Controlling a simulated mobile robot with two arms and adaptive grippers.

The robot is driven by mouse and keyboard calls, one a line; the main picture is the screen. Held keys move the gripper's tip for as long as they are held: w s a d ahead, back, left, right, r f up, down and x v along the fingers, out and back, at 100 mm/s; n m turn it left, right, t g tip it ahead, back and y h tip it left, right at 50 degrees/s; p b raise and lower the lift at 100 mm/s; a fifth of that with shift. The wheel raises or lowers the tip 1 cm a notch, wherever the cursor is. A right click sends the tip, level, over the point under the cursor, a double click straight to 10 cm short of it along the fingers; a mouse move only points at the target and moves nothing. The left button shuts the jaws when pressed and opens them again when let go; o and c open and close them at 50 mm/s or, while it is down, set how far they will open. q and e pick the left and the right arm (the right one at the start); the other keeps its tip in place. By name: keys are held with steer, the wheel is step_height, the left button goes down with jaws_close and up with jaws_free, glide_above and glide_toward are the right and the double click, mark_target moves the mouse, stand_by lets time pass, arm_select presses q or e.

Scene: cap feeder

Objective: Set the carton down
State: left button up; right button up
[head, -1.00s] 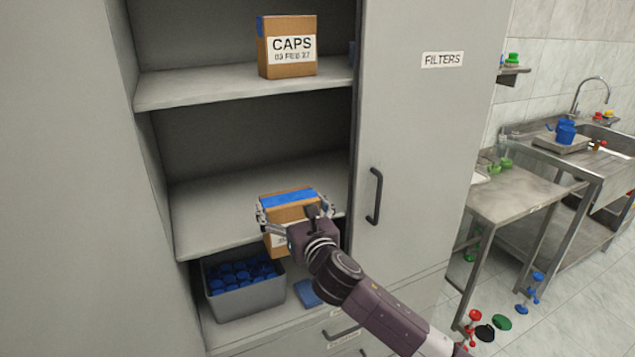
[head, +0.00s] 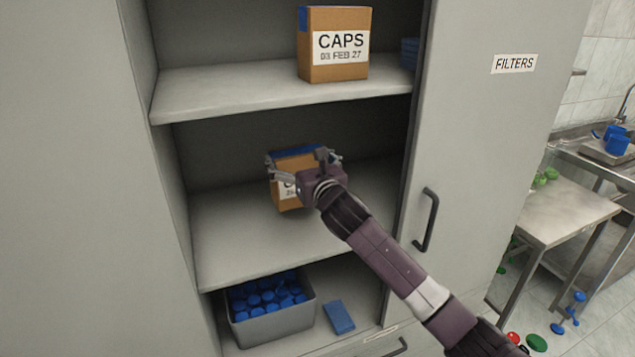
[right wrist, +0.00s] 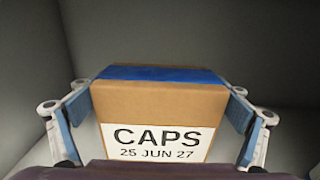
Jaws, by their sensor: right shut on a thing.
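The carton (head: 287,196) is a brown box with blue tape on top and a white label. My right gripper (head: 304,160) is shut on it, one finger on each side. In the head view the carton is inside the cabinet at the middle shelf (head: 240,245); I cannot tell whether its base touches the shelf. My gripper and wrist hide its right part. In the right wrist view the carton (right wrist: 160,103) sits upright between the finger pads, and its label reads CAPS 25 JUN 27. My left gripper is not in view.
Another CAPS carton (head: 333,72), labelled 03 FEB 27, stands on the upper shelf (head: 225,93). Below is a grey bin (head: 272,326) of blue caps beside a blue flat item (head: 339,317). The FILTERS door (head: 480,130) is at right. The middle shelf looks otherwise bare.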

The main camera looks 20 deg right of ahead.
steer(key=f, duration=0.3)
steer(key=shift+s, duration=0.2)
steer(key=f, duration=0.2)
steer(key=shift+w+f, duration=0.2)
steer(key=shift+f, duration=0.5)
steer(key=shift+s, duration=0.1)
steer(key=o, duration=1.5)
steer(key=shift+f, duration=0.1)
steer(key=shift+o, duration=0.8)
steer(key=shift+s, duration=0.35)
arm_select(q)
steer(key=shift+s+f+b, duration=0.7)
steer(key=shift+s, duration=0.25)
arm_select(e)
steer(key=s, duration=1.1)
steer(key=shift+s+d, duration=0.2)
